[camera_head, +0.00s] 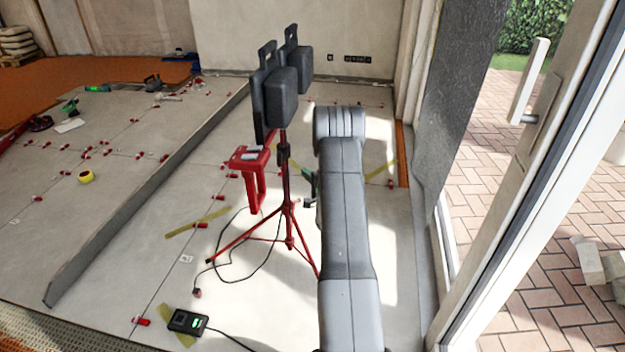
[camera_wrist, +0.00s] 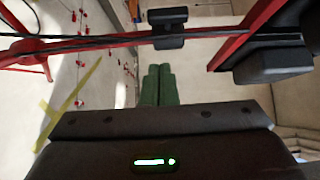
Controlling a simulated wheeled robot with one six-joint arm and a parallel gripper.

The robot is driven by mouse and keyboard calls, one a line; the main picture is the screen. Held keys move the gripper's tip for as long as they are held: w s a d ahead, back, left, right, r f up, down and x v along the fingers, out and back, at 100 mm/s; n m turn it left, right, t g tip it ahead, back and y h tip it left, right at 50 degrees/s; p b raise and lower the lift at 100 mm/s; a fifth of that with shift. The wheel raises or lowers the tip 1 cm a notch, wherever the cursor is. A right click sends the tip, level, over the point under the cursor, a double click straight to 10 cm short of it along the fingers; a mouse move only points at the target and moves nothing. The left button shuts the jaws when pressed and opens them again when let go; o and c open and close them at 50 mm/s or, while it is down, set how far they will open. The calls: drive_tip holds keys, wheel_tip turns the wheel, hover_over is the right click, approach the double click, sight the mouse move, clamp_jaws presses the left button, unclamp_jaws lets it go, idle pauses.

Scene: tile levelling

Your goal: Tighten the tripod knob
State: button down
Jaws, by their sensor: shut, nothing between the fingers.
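The red tripod (camera_head: 289,228) stands upright on the tiled floor and carries two dark work lights (camera_head: 290,82). A black collar (camera_head: 283,152) sits on its pole below the lights. In the wrist view the pole runs sideways, and the collar with a black knob-like block (camera_wrist: 168,17) lies beyond the fingertips. My gripper (camera_wrist: 159,72) has green fingers, shut together and empty, with a visible gap to the collar. In the head view my gripper (camera_head: 308,180) is just right of the pole, partly hidden by my arm.
Red levelling clips dot the tiles. A long grey straightedge (camera_head: 150,190) lies at left. A glass door frame (camera_head: 530,190) borders the right.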

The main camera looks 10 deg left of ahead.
sight(280, 159)
drive_tip(key=w+a, duration=0.2)
drive_tip(key=a, duration=0.5)
drive_tip(key=shift+w+a+b, duration=0.15)
drive_tip(key=shift+w+b, duration=0.2)
drive_tip(key=shift+w+f+b, duration=0.1)
drive_tip(key=shift+f+b, duration=0.15)
drive_tip(key=shift+b, duration=0.3)
drive_tip(key=shift+b, duration=0.3)
